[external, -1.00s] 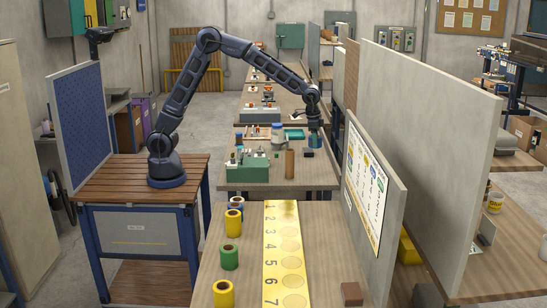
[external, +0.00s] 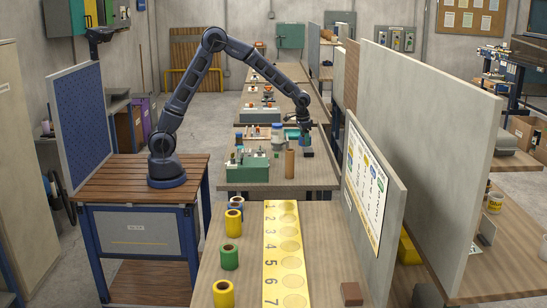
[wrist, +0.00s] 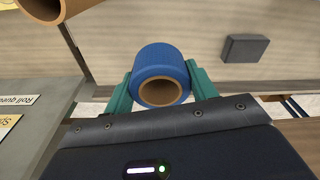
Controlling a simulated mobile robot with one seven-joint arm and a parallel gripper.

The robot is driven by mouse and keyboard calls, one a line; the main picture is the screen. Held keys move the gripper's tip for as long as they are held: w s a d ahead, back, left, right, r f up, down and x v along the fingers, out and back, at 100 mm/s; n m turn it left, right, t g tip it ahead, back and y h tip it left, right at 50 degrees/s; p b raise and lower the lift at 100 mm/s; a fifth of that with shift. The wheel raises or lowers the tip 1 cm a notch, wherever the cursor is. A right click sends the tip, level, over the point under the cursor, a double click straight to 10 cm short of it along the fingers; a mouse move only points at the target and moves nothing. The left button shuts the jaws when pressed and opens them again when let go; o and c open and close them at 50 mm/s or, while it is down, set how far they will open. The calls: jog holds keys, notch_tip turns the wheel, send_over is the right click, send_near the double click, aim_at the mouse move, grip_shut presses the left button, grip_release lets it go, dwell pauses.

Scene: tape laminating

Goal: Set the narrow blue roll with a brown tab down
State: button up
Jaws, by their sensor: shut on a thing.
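The blue roll (wrist: 160,72) has a brown cardboard core and sits between the teal fingers of my gripper (wrist: 161,84) in the wrist view. The fingers press on its two sides, so my gripper is shut on it. No brown tab can be made out on it. In the external view my gripper (external: 304,132) is over the right part of the far bench (external: 275,184), near a dark block (external: 307,153). The roll is too small there to tell its exact height above the bench.
A brown tube (external: 290,163) and a green machine (external: 248,168) stand on the far bench, left of my gripper. The near table holds yellow, blue and green rolls (external: 229,257), a numbered yellow strip (external: 272,238) and a brown block (external: 351,293). A grey panel (external: 384,205) stands at right.

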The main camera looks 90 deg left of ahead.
aim_at(305, 169)
notch_tip(305, 169, down, 13)
dwell(0.6)
jog(key=shift+f, duration=0.15)
jog(key=o, duration=1)
